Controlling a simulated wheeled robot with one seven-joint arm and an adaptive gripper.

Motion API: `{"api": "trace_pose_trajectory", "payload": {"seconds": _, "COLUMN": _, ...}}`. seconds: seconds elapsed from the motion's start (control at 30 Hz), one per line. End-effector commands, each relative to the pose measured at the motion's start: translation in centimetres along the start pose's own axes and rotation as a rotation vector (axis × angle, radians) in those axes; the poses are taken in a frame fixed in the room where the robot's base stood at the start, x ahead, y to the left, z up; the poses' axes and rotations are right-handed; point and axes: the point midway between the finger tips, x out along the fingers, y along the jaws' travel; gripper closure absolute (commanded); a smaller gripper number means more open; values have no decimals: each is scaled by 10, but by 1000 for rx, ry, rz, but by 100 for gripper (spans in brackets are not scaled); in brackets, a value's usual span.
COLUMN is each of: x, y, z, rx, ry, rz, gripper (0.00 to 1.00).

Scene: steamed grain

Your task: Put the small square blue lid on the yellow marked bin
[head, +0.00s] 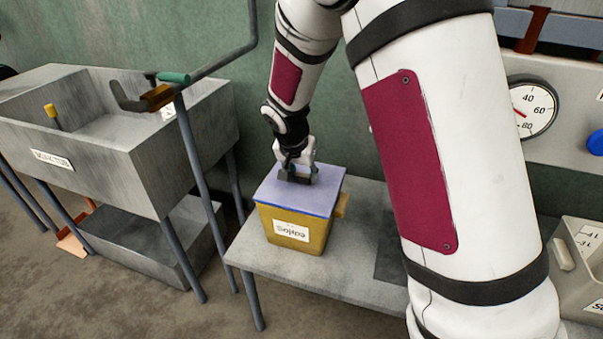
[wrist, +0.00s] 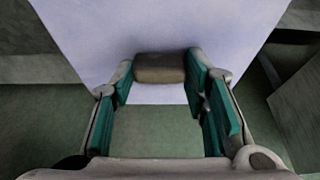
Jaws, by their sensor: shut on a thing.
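The yellow bin (head: 292,239) stands on a grey bench, with a white label on its front. The square blue lid (head: 326,184) lies over the bin's top, and looks roughly level and lined up with the rim. The lid also fills much of the wrist view (wrist: 220,28). My gripper (head: 296,176) is above the lid and shut on the lid's handle, a grey-brown block (wrist: 160,68) between the finger pads in the wrist view. Whether the lid rests fully on the rim all round cannot be told; the bin is hidden in the wrist view.
The grey bench (head: 345,274) has free room in front of the bin. A metal sink (head: 165,160) with pipes stands at the left. A pressure gauge (head: 531,108) is on the right wall panel, and a pale labelled container (head: 580,265) is at the far right.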

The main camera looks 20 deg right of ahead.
Motion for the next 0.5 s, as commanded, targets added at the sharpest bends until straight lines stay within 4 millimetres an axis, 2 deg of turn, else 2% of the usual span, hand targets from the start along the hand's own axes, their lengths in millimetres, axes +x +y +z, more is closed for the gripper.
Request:
{"api": "trace_pose_trajectory", "payload": {"seconds": 0.03, "x": 1, "y": 0, "z": 1, "rx": 0, "ry": -2, "rz": 1, "gripper": 95}}
{"api": "trace_pose_trajectory", "payload": {"seconds": 0.07, "x": 1, "y": 0, "z": 1, "rx": 0, "ry": -2, "rz": 1, "gripper": 54}}
{"api": "trace_pose_trajectory", "payload": {"seconds": 0.13, "x": 1, "y": 0, "z": 1, "rx": 0, "ry": -2, "rz": 1, "gripper": 38}}
{"api": "trace_pose_trajectory", "payload": {"seconds": 0.17, "x": 1, "y": 0, "z": 1, "rx": 0, "ry": -2, "rz": 1, "gripper": 35}}
{"api": "trace_pose_trajectory", "payload": {"seconds": 0.5, "x": -1, "y": 0, "z": 1, "rx": 0, "ry": -2, "rz": 1, "gripper": 35}}
